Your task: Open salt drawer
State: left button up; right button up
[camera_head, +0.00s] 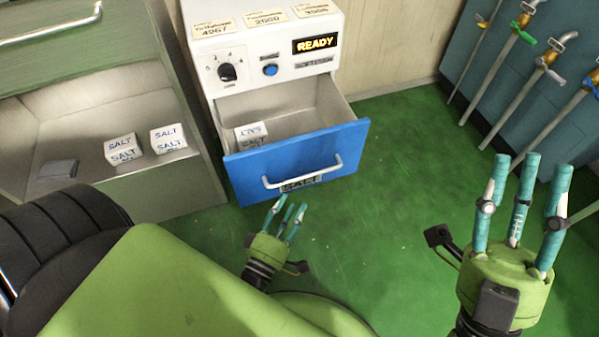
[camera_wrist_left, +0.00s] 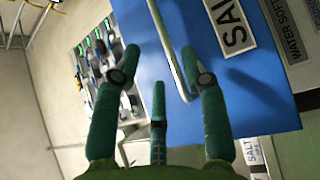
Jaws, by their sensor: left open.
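The salt drawer (camera_head: 292,164) has a blue front with a SALT label and stands pulled out of the white machine. A white salt block (camera_head: 251,133) lies inside it. The light metal handle (camera_head: 304,175) runs across the front. In the left wrist view the blue front (camera_wrist_left: 235,95), the handle (camera_wrist_left: 172,48) and the SALT label (camera_wrist_left: 230,22) are close. My left gripper (camera_head: 289,212) is open, just below and in front of the handle; the handle shows between its fingers in the wrist view, contact unclear. My right gripper (camera_head: 525,185) is open and empty at the right.
The white machine (camera_head: 262,50) has a knob, a blue button and a lit READY display. Pipes with coloured valves (camera_head: 545,60) line the right wall. Green floor (camera_head: 400,180) is clear in the middle.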

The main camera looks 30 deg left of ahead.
pick_arm(q)
jog(key=shift+s+d+f, duration=0.1)
jog(key=shift+s, duration=0.7)
jog(key=shift+s+d+f, duration=0.1)
jog(key=shift+s, duration=0.7)
